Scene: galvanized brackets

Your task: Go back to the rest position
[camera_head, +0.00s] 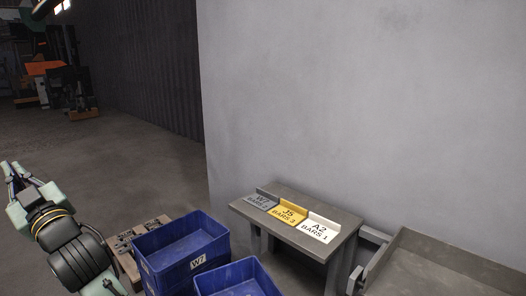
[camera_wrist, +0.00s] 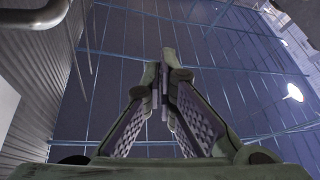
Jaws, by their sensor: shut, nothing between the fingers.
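My gripper (camera_wrist: 164,75) shows in the wrist view with its two fingers brought together at the tips and nothing between them. The wrist view looks toward a dark ceiling grid, so the gripper points upward. In the head view my gripper (camera_head: 12,170) is at the left edge, raised at the end of my arm and away from the table and bins. It touches nothing that I can see.
Blue bins, one labelled W7 (camera_head: 188,250) and another (camera_head: 238,279), stand right of my arm. A grey table (camera_head: 340,220) bears grey (camera_head: 258,199), yellow (camera_head: 287,214) and white (camera_head: 318,230) label plates. A grey tray (camera_head: 450,262) is at the right. Open floor (camera_head: 130,155) lies behind.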

